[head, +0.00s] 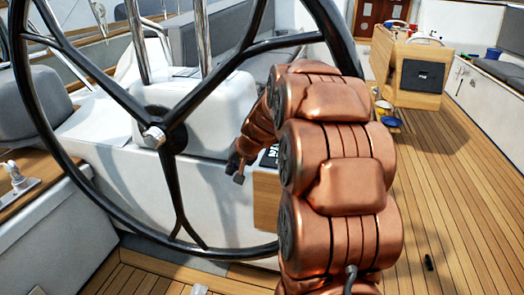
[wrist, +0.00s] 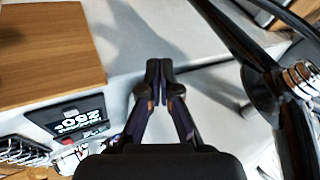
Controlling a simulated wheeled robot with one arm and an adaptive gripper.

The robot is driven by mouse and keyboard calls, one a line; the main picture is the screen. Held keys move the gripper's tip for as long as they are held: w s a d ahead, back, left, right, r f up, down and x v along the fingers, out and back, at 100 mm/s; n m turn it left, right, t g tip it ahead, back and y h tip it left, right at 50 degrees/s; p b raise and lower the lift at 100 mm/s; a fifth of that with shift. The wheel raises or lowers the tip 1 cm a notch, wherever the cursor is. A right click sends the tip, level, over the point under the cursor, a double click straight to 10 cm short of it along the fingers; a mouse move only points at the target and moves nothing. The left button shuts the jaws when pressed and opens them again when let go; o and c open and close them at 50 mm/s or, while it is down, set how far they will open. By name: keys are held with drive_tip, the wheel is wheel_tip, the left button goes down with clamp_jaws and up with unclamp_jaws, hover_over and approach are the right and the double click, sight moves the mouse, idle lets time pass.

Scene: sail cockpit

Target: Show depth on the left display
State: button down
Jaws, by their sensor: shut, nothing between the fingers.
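A dark display (head: 268,157) on the white pedestal by the wheel shows only in part in the head view, mostly hidden by my arm. In the wrist view, a display (wrist: 78,122) at lower left shows large light digits, upside down and hard to read, with a small coloured line beneath. My gripper (wrist: 160,72) is shut and empty, its fingertips together over a pale surface, apart from this display and to its right. In the head view my gripper (head: 238,168) is small and dark, beside the pedestal behind the wheel.
A large black steering wheel (head: 174,128) stands in front of the pedestal; its hub (wrist: 299,78) is at the right of the wrist view. A wooden panel (wrist: 45,55) adjoins the display. A wooden table box (head: 415,98) with another dark screen (head: 423,76) stands farther back. The deck at right is mostly clear.

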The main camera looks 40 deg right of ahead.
drive_tip(key=s+a+n+g+y, duration=0.1)
drive_tip(key=s+a+n+g, duration=0.4)
drive_tip(key=s+a, duration=1.15)
drive_tip(key=s+a+f+n+g+h, duration=0.1)
drive_tip(key=s+a+g, duration=0.1)
drive_tip(key=s, duration=0.8)
drive_tip(key=s+a+f+n+g+h, duration=0.1)
drive_tip(key=s+a+n+g, duration=0.1)
drive_tip(key=s, duration=0.8)
drive_tip(key=shift+s+a+g, duration=0.25)
drive_tip(key=shift+g, duration=0.05)
drive_tip(key=shift+a+f, duration=0.1)
drive_tip(key=shift+a, duration=0.05)
